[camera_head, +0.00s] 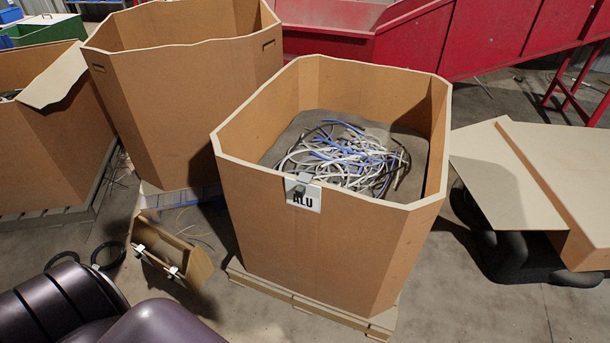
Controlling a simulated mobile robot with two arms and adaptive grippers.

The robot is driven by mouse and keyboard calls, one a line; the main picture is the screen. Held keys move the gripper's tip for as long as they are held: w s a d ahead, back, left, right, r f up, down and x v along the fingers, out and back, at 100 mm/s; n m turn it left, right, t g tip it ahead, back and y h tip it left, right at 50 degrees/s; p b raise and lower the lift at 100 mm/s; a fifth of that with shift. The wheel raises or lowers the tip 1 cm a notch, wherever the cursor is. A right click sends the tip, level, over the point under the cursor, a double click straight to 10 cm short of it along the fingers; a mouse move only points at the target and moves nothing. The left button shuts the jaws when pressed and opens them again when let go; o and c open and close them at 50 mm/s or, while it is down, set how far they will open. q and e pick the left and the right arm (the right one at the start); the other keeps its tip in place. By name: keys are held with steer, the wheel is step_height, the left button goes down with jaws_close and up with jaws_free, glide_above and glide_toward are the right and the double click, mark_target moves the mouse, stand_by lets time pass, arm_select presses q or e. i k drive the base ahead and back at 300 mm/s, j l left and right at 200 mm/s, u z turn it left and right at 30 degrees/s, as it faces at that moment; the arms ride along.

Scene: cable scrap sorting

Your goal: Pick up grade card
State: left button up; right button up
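A white grade card (303,193) lettered "ALU" hangs on the front rim of the middle cardboard bin (285,240). Neither gripper shows in this view. Dark purple rounded parts at the lower left look like my own arm or body.
A low wooden holder (172,255) with small white and dark pieces stands on the floor at the left. Two more cardboard bins (195,95) (50,145) stand further left. Cardboard sheets (505,175) lie at the right. A red machine (420,40) is behind.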

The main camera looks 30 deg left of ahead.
mark_target(139, 254)
steer(key=u, duration=2.45)
steer(key=i+z, duration=0.15)
steer(key=z, duration=0.45)
steer(key=i+j+z, duration=0.3)
steer(key=i+j, duration=0.2)
steer(key=i+j+z, duration=0.15)
steer(key=j, duration=0.3)
steer(key=i+j+z, duration=0.1)
steer(key=i+j, duration=0.2)
steer(key=i+j+z, duration=0.15)
steer(key=j, duration=0.35)
